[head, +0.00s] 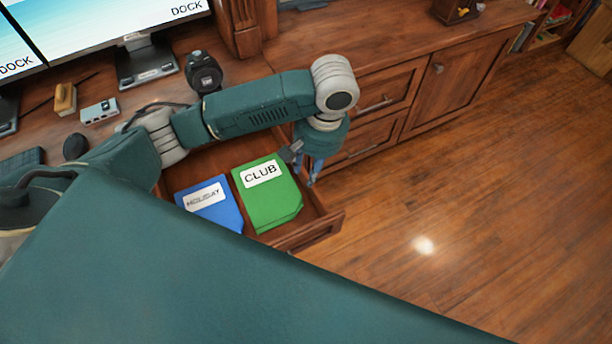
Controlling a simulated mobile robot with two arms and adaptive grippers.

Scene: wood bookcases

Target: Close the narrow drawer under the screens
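The drawer (308,233) is pulled out from under the desk top that holds the screens (100,22). Its front panel is toward the lower right, and part of it is hidden behind my own teal body in the foreground. Inside lie a blue folder labelled HOLIDAY (225,213) and a green folder labelled CLUB (280,205). My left arm reaches across above the drawer. My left gripper (311,176) points down at the drawer's right side, close to the green folder; contact is unclear. Its finger gap is too small to judge. My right gripper is out of view.
A wooden cabinet (445,80) with drawers and a door stands to the right of the open drawer. A black round device (203,73), a small grey box (100,110) and a keyboard (22,160) are on the desk. The wooden floor (470,210) at the right is clear.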

